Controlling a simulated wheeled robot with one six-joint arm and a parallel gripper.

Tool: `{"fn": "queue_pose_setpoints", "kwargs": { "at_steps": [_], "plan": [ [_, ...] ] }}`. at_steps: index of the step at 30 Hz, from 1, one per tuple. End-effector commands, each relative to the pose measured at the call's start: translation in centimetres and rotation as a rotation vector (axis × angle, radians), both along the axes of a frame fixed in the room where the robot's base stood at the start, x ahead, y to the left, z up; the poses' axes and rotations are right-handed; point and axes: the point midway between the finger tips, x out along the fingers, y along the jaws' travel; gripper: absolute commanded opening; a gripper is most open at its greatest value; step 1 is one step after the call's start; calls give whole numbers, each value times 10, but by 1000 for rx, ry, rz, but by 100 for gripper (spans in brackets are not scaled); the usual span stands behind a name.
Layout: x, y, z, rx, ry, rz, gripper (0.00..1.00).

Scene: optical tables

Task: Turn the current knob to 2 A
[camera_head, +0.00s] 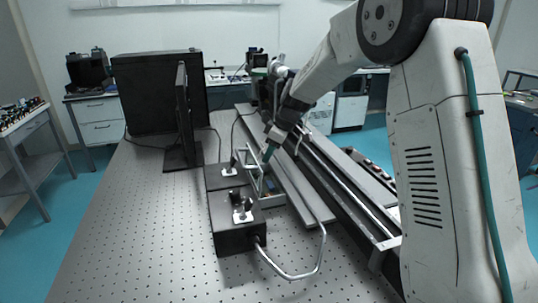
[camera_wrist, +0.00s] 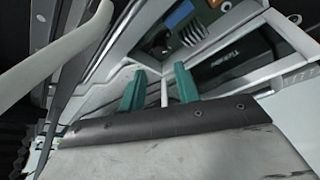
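I cannot make out a current knob or its scale in either view. My gripper (camera_head: 267,154) is pointed down over a light-framed instrument (camera_head: 272,201) beside the black boxes on the optical table. In the wrist view the two teal fingers of my gripper (camera_wrist: 159,88) stand apart with a gap between them, and nothing shows held. Beyond the fingers are pale frame bars, a dark panel with lettering (camera_wrist: 222,62), a blue part (camera_wrist: 180,14) and a grey-brown part (camera_wrist: 194,32). Whether the fingers touch any of these I cannot tell.
Two black boxes (camera_head: 228,240) with small fittings on top stand left of the instrument. A curved pale cable (camera_head: 290,276) runs from the front box. A long rail (camera_head: 345,190) lies to the right. The perforated table (camera_head: 130,235) is clear at left.

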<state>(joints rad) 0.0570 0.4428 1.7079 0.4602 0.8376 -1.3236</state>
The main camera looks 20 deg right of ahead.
Motion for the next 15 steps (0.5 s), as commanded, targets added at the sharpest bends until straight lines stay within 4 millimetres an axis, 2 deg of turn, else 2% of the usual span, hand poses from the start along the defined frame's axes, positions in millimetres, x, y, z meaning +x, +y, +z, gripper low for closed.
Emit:
{"fn": "queue_pose_setpoints", "kwargs": {
  "at_steps": [3,9,15],
  "plan": [
    [3,-1,-1,-2,3,52,32],
    [12,-6,-3,-3,3,330,32],
    [13,0,-18,1,3,397,32]
  ]
}}
